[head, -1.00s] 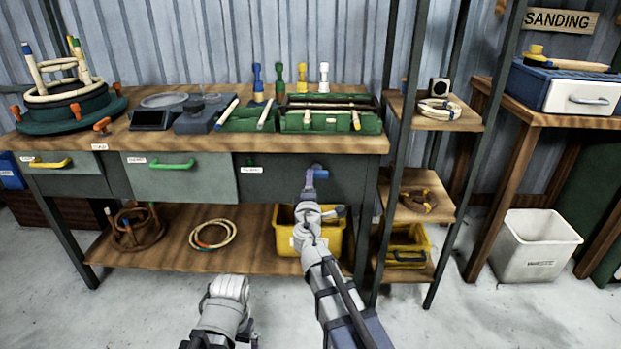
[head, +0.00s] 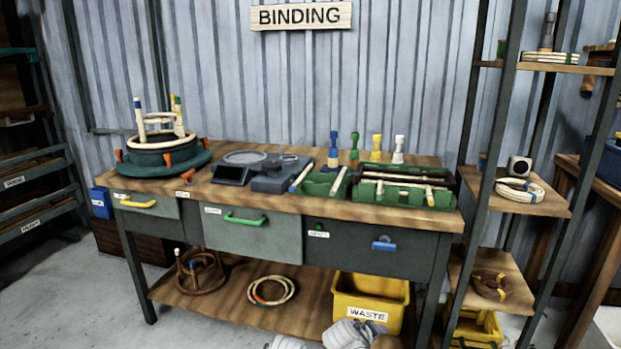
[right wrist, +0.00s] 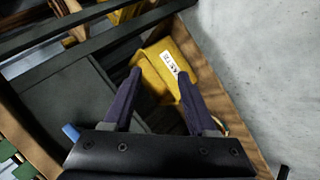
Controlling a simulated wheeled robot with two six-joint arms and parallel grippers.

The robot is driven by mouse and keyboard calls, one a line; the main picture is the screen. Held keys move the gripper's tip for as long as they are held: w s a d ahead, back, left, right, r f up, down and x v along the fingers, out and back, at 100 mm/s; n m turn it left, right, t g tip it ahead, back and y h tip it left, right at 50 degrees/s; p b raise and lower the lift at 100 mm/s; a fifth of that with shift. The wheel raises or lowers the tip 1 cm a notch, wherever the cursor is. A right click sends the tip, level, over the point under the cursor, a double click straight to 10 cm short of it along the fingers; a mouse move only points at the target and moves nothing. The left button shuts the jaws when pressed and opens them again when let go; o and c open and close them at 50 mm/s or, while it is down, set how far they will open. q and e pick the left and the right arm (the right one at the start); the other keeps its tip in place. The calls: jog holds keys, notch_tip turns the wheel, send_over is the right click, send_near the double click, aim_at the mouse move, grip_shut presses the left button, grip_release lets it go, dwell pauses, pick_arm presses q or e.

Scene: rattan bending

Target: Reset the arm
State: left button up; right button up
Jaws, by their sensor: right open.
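My right gripper (right wrist: 160,80) is open in the right wrist view, with two dark fingers apart and nothing between them. Beyond its fingers is the yellow waste bin (right wrist: 170,65) with a white label. In the head view, part of my right arm (head: 355,333) shows at the bottom edge, in front of the bench, and its gripper cannot be made out there. Only a small piece of my left arm (head: 288,343) shows at the bottom edge. My left gripper is out of view.
The wooden bench (head: 430,212) has shut drawers with yellow, green and blue handles (head: 384,243). The waste bin (head: 345,300) stands on its lower shelf. A shelf rack (head: 540,205) stands at the right. The floor (head: 105,300) at left is clear.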

jog(key=s+a+f+g+y, duration=0.2)
jog(key=s+a+f+g, duration=0.15)
jog(key=s+a, duration=0.35)
jog(key=s+a+f+g+y, duration=0.3)
jog(key=s+a+g, duration=0.1)
jog(key=s, duration=0.6)
notch_tip(320, 180, up, 38)
jog(key=m+p, duration=0.1)
jog(key=p, duration=3.7)
jog(key=shift+w+r+p, duration=0.2)
jog(key=shift+p, duration=0.1)
jog(key=shift+a, duration=0.1)
